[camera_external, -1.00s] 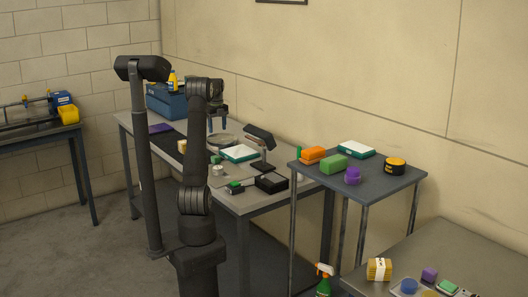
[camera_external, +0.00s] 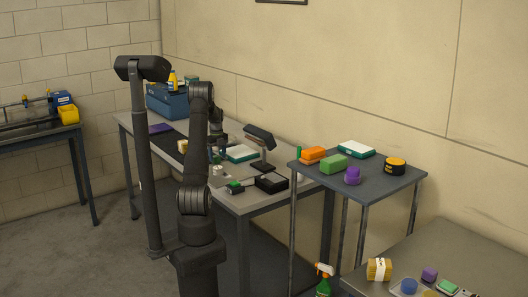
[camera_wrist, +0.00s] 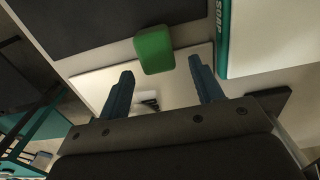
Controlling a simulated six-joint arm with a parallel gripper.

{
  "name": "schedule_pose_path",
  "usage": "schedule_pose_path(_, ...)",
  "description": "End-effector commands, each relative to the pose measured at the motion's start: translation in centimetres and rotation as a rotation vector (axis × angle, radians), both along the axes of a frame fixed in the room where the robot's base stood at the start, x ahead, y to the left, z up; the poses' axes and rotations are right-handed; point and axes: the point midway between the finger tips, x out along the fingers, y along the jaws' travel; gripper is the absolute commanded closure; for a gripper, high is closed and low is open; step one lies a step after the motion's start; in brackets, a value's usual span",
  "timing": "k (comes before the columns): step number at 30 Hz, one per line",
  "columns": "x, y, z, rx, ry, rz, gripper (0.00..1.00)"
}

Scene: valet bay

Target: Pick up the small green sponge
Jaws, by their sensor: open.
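The small green sponge (camera_wrist: 154,50) is a rounded green block in the wrist view. It lies at the edge of a pale flat board (camera_wrist: 90,88), just beyond my fingertips and roughly between their lines. My gripper (camera_wrist: 161,68) is open, with its two dark blue fingers apart and nothing between them at the tips. In the external view my gripper (camera_external: 216,150) hangs low over the long workbench (camera_external: 262,203). The arm and gripper largely hide the sponge there.
A white and teal box marked SOAP (camera_wrist: 264,35) lies right of the sponge, close to my right finger. A dark mat (camera_wrist: 95,22) lies beyond. A desk lamp (camera_external: 260,136) and a black box (camera_external: 271,183) stand nearby. Another green block (camera_external: 334,164) sits on the side table.

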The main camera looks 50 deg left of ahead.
Motion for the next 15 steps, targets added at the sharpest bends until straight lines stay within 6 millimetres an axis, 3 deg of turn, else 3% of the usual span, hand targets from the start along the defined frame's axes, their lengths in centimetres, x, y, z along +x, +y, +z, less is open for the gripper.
schedule_pose_path(4,0.0,0.0,-1.7,0.001,-0.001,0.001,0.40)
schedule_pose_path(12,0.0,0.0,-2.0,0.002,-0.002,0.001,0.40)
schedule_pose_path(15,0.0,0.0,-2.0,0.002,-0.002,0.001,0.58)
